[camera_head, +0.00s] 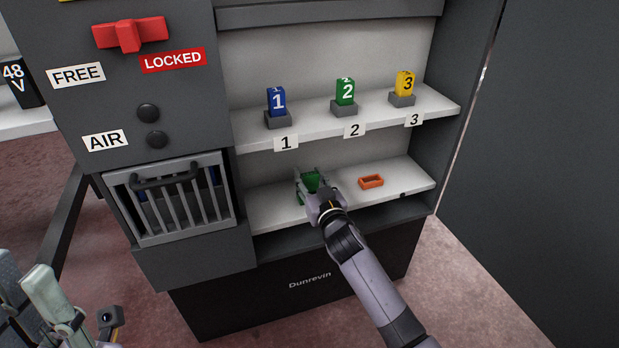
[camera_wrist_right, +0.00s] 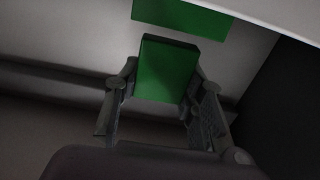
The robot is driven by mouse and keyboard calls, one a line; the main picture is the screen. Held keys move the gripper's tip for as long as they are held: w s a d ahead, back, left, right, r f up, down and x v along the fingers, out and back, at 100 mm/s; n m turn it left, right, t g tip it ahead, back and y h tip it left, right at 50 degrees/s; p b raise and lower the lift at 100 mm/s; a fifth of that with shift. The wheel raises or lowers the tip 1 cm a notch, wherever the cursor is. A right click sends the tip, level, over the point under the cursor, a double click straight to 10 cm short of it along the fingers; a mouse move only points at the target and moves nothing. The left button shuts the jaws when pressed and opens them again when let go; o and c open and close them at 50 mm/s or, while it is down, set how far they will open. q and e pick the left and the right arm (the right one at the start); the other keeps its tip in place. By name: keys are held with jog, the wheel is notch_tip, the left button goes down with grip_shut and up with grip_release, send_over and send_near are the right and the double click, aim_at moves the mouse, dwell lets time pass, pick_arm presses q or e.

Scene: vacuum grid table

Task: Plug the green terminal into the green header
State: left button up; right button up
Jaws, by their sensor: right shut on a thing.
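My right gripper (camera_head: 308,187) reaches over the lower shelf, shut on a green block, which I take for the green terminal (camera_wrist_right: 168,68). In the right wrist view the block stands between the two fingers of the gripper (camera_wrist_right: 160,115). Just beyond it is a second green shape (camera_wrist_right: 180,14), cut by the top edge, probably the green header. A gap shows between the two there. In the head view only green patches (camera_head: 311,180) show around the fingers, so their fit is hidden. My left gripper (camera_head: 78,318) is low at the left, partly cut off.
An orange open-topped piece (camera_head: 371,182) lies right of my right gripper on the lower shelf (camera_head: 275,217). Above, the upper shelf (camera_head: 315,128) holds blue 1 (camera_head: 276,100), green 2 (camera_head: 345,92) and yellow 3 (camera_head: 405,84) blocks. A barred door (camera_head: 176,199) stands left.

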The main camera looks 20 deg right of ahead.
dwell(0.5)
jog(key=shift+f+b, duration=0.75)
jog(key=shift+f, duration=0.7)
jog(key=o, duration=1.1)
jog(key=s, duration=1.2)
jog(key=shift+d, duration=0.2)
jog(key=shift+r, duration=0.1)
